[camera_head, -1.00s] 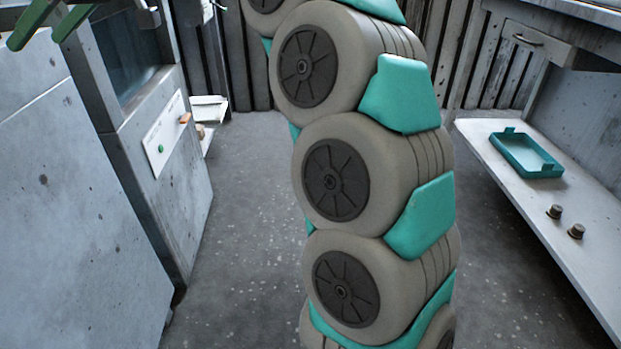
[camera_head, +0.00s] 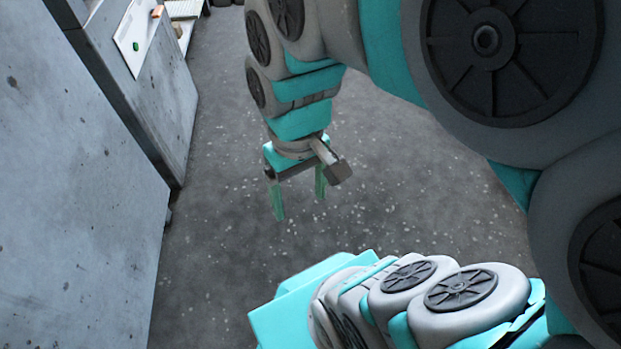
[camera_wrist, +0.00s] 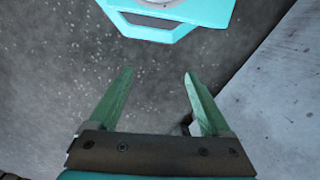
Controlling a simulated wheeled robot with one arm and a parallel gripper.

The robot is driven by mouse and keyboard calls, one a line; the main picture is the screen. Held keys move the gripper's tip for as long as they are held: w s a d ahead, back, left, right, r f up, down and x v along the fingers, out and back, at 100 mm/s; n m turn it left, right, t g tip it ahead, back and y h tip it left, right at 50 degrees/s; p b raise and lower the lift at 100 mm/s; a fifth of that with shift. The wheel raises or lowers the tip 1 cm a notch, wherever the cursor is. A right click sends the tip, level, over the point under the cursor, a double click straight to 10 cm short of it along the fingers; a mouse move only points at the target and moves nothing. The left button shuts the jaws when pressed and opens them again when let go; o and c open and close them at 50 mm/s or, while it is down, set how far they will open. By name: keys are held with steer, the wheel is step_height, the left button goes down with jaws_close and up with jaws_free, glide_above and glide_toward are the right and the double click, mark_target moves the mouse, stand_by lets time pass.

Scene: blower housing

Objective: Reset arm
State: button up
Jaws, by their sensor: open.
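My gripper (camera_head: 298,203) hangs from my arm above the grey floor, with its two green fingers pointing down. The fingers are apart and nothing is between them. In the wrist view my gripper (camera_wrist: 157,84) also shows open and empty, with speckled floor beyond the fingertips. My own turquoise and grey body parts fill the right and bottom of the head view and hide what lies behind them.
A grey cabinet (camera_head: 75,190) stands along the left. Behind it is a grey machine with a white control panel (camera_head: 138,35) with a green button. The floor (camera_head: 225,130) between the cabinet and my arm is clear.

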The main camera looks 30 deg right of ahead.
steer(key=shift+m+g, duration=0.3)
steer(key=shift+m, duration=0.1)
steer(key=s, duration=0.1)
steer(key=s+d+f, duration=0.2)
steer(key=shift+s+f, duration=0.1)
steer(key=shift+s, duration=0.3)
step_height(320, 180, up, 9)
steer(key=p, duration=0.8)
steer(key=shift+p, duration=0.35)
steer(key=shift+f, duration=0.1)
